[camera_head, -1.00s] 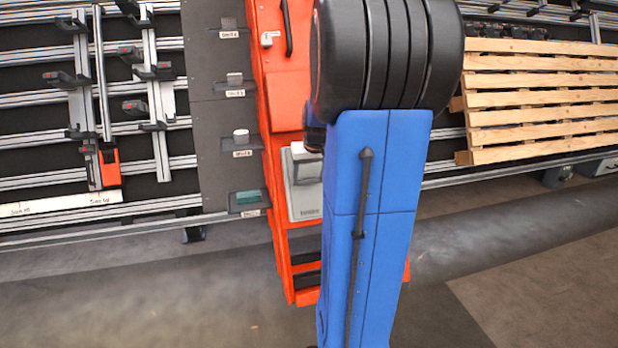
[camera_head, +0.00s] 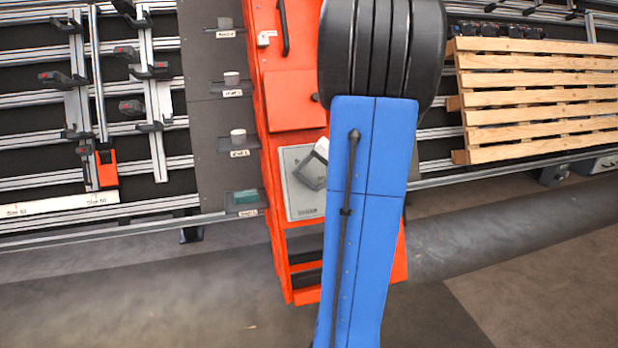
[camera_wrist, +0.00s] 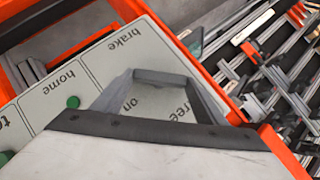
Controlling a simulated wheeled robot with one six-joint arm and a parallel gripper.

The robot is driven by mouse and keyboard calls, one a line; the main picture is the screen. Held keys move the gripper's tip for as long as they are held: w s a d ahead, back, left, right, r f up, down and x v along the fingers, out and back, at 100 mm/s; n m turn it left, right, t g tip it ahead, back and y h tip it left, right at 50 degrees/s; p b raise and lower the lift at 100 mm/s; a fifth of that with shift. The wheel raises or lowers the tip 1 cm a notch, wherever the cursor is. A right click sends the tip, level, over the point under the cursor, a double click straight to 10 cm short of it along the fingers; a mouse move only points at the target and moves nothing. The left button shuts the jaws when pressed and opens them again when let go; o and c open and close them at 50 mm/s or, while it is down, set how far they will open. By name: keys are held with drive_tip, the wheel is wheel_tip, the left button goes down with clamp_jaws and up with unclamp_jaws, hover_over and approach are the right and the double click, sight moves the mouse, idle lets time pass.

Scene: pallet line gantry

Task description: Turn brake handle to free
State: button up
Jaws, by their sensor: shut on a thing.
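The pale grey control panel (camera_head: 300,207) is set in an orange cabinet. In the wrist view the panel (camera_wrist: 60,85) reads upside down, with "brake", "home", "on" and a partly covered "free". My gripper (camera_wrist: 164,86) reaches over the "on" and "free" area, its two grey fingers closing in towards a short dark grey bar. This bar (camera_wrist: 166,77) seems to be the brake handle, held between the fingertips. In the head view my gripper (camera_head: 311,176) is tilted in front of the panel, partly behind my blue arm. The handle itself is not clear there.
Green buttons (camera_wrist: 73,101) sit beside the labels. The orange cabinet (camera_head: 290,100) stands between a dark board with labelled shelves (camera_head: 222,150) and a wooden pallet (camera_head: 540,95). Rails with clamps (camera_head: 80,110) are at the left. The floor (camera_head: 120,290) in front is clear.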

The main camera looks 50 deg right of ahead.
drive_tip(key=m+t, duration=0.2)
drive_tip(key=m+y, duration=0.1)
drive_tip(key=shift+s+d+f+t, duration=0.1)
drive_tip(key=shift+s+f+t, duration=0.2)
drive_tip(key=shift+t, duration=0.1)
drive_tip(key=shift+s+f+m+t, duration=0.1)
drive_tip(key=shift+f+m+t, duration=0.05)
drive_tip(key=shift+m+t, duration=0.65)
drive_tip(key=shift+f+m+t, duration=0.1)
drive_tip(key=shift+m+t, duration=0.4)
drive_tip(key=shift+m, duration=0.6)
drive_tip(key=o, duration=1.1)
drive_tip(key=shift+c, duration=0.2)
drive_tip(key=v, duration=1.7)
drive_tip(key=shift+s, duration=0.25)
